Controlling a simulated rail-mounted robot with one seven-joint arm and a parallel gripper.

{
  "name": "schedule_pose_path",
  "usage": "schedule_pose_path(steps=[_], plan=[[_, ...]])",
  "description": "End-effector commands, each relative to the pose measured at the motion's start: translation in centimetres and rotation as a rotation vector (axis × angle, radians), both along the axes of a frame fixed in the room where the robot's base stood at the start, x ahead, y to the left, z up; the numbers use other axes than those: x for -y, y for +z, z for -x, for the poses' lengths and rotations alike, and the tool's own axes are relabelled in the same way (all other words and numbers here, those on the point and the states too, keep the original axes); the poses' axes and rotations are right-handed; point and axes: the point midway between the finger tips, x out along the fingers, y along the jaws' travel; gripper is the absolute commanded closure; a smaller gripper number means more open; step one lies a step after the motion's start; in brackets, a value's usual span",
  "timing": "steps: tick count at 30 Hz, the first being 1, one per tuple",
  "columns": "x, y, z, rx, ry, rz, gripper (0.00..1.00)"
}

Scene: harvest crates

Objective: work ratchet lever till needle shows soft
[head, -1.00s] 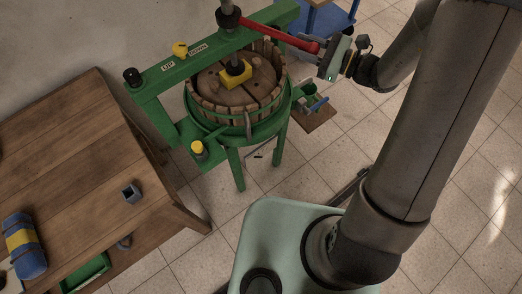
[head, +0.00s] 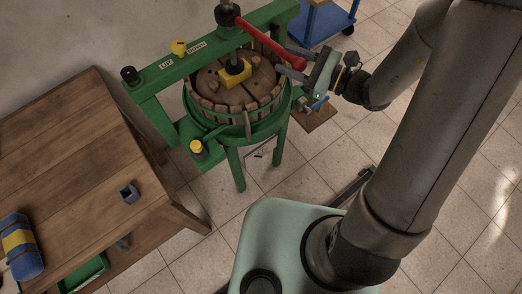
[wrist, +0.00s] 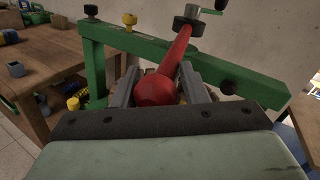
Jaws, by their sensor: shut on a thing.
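The red ratchet lever (head: 270,42) runs from the black hub (head: 228,14) on the screw out over the right side of the green press (head: 160,74). My gripper (head: 296,62) is at the lever's free end. In the wrist view the red lever end (wrist: 158,90) sits between the two grey fingers of my gripper (wrist: 160,88), which is shut on it. Below, the round wooden pressing plate (head: 212,75) with a yellow block (head: 235,73) sits inside the slatted basket (head: 205,104). No needle can be made out.
A yellow knob (head: 179,47) stands on the beam by UP and DOWN labels. A blue cart (head: 325,22) stands behind right.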

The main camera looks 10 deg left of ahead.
Motion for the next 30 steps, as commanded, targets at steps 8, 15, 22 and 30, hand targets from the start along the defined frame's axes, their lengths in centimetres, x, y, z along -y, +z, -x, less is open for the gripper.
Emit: schedule_pose_path(steps=[8, 15, 22, 30], plan=[[-0.5, 0.0, 0.7, 0.001, 0.019, -0.003, 0.91], [-1.3, 0.0, 1.4, 0.001, 0.021, -0.005, 0.89], [-2.8, 0.0, 3.2, 0.001, 0.024, -0.005, 0.84], [-3.8, 0.5, 4.2, -0.003, 0.023, -0.004, 0.78]])
